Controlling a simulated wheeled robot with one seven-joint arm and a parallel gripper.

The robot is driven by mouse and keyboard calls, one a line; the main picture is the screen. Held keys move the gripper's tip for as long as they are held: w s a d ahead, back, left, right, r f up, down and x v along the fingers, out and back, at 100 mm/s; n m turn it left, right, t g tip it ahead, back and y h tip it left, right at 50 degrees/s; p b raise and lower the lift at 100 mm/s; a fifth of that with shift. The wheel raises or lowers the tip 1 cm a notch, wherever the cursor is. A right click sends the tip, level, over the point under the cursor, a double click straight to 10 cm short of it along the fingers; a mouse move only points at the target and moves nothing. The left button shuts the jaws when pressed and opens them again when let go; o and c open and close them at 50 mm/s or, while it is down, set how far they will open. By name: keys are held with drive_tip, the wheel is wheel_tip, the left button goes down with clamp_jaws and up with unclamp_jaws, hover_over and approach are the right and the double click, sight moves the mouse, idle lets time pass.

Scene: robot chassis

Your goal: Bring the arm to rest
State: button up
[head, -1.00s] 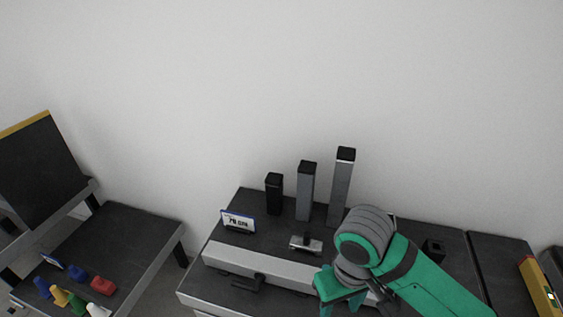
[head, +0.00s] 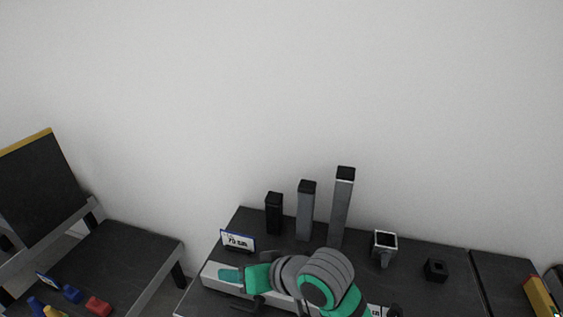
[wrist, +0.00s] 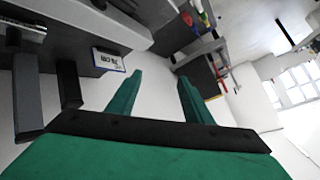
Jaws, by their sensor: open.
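My arm, green and grey, shows at the bottom of the head view, folded low in front of the middle bench (head: 440,292). In the wrist view my gripper (wrist: 160,85) has its two green fingers spread apart with nothing between them. The wrist view is tilted, with the bench at upper left and white wall behind the fingers. The fingertips cannot be made out clearly in the head view.
Three upright posts, black (head: 273,213), grey (head: 305,211) and taller grey (head: 342,207), stand at the bench's back. A small sign (head: 238,241), a square-topped holder (head: 384,246) and a black block (head: 436,269) are there too. A left table (head: 125,258) holds coloured pieces.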

drive_tip(key=w+a+r+m+t+y, duration=0.35)
drive_tip(key=a+r+m+t, duration=0.2)
drive_tip(key=t, duration=0.25)
drive_tip(key=s+d+f+m+t+h, duration=0.1)
drive_tip(key=s+d+f+m+h, duration=0.3)
drive_tip(key=s+f, duration=0.45)
drive_tip(key=s+d+f+m+t+h, duration=0.25)
drive_tip(key=s+f+h, duration=0.35)
drive_tip(key=f, duration=0.5)
drive_tip(key=s+d+f+n+g+h, duration=0.1)
drive_tip(key=s+d+f+n, duration=0.1)
drive_tip(key=s, duration=0.8)
drive_tip(key=s+d+f+n+g+h, duration=0.1)
drive_tip(key=s+d+n, duration=0.4)
drive_tip(key=s, duration=0.5)
drive_tip(key=shift+s+d+f+n, duration=0.15)
drive_tip(key=shift+d+f+n, duration=0.15)
drive_tip(key=shift+d+f, duration=0.35)
